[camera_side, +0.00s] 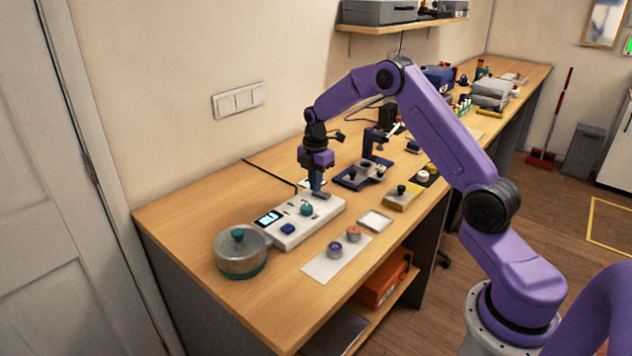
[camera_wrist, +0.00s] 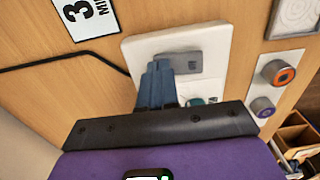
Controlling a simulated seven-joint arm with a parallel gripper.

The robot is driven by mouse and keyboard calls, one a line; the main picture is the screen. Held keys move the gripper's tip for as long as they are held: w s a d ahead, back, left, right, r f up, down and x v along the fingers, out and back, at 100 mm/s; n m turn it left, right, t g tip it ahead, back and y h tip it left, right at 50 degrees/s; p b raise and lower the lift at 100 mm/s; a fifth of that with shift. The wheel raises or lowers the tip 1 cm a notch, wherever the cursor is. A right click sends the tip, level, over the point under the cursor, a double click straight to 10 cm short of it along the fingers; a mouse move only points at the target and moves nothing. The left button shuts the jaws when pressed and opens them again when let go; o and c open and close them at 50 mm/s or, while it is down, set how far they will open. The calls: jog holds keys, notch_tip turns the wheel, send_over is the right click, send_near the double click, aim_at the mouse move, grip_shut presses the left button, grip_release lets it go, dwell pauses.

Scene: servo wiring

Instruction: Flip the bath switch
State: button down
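A white control panel (camera_side: 297,236) lies on the bench, with a lit display (camera_side: 269,217), a blue button (camera_side: 288,229), a teal knob (camera_side: 306,209) and a grey switch piece (camera_side: 321,195) at its far end. The grey piece also shows in the wrist view (camera_wrist: 189,62). My gripper (camera_side: 316,187) points down over the far end of the panel. In the wrist view its blue fingers (camera_wrist: 157,70) are together, with their tips over or at the left part of the grey piece. I cannot tell whether they touch it. Nothing shows between them.
A round pot (camera_side: 241,257) with a teal-knobbed lid stands at the panel's near end. A white mat (camera_side: 337,259) with two small round parts lies in front. A square tray (camera_side: 375,221), a yellow block (camera_side: 402,197) and a dark fixture (camera_side: 363,175) stand to the right.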

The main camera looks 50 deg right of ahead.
jog(key=shift+s, duration=0.15)
jog(key=shift+s+r, duration=0.35)
jog(key=shift+s, duration=0.25)
jog(key=shift+r, duration=0.1)
notch_tip(320, 180, up, 14)
jog(key=w, duration=0.2)
dwell(0.4)
dwell(0.4)
